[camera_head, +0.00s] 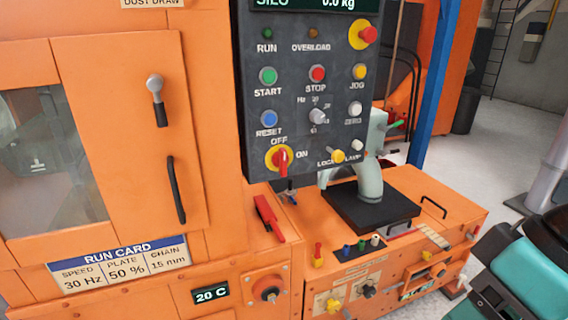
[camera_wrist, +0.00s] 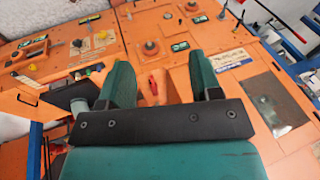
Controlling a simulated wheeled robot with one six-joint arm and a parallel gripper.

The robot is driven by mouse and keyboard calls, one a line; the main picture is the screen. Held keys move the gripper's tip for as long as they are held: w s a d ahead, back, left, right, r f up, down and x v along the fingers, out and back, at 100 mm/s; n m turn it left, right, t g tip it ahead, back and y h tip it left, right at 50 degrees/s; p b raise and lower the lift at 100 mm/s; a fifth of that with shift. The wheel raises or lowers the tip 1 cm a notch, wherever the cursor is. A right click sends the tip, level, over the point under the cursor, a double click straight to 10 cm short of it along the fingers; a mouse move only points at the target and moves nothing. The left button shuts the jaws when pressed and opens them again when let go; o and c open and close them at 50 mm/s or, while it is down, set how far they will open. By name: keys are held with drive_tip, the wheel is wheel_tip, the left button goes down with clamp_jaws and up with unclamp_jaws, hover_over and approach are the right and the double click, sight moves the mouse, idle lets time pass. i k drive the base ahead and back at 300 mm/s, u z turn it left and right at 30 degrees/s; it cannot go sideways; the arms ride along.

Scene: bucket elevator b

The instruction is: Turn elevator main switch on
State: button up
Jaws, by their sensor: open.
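The main switch (camera_head: 281,158) is a red rotary handle on a yellow round plate, low on the dark control panel (camera_head: 335,100). OFF is printed above it and ON to its right. The handle looks roughly upright; its exact setting is hard to tell. My gripper shows in the wrist view (camera_wrist: 163,78) with its two teal fingers apart and nothing held between them. A small red part (camera_wrist: 153,86) shows beyond the gap. In the head view, teal and black parts of my arm are at the lower right, well away from the switch.
A red lever (camera_head: 268,217) sticks out below the panel. A grey-green curved spout on a black block (camera_head: 372,205) stands right of it on the orange bench. A blue post (camera_head: 434,80) rises behind. Open floor (camera_head: 465,165) lies to the right.

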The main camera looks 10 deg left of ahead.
sight(279, 159)
drive_tip(key=z, duration=0.05)
drive_tip(key=k, duration=1.1)
drive_tip(key=u, duration=0.65)
drive_tip(key=i, duration=1.25)
drive_tip(key=z, duration=0.75)
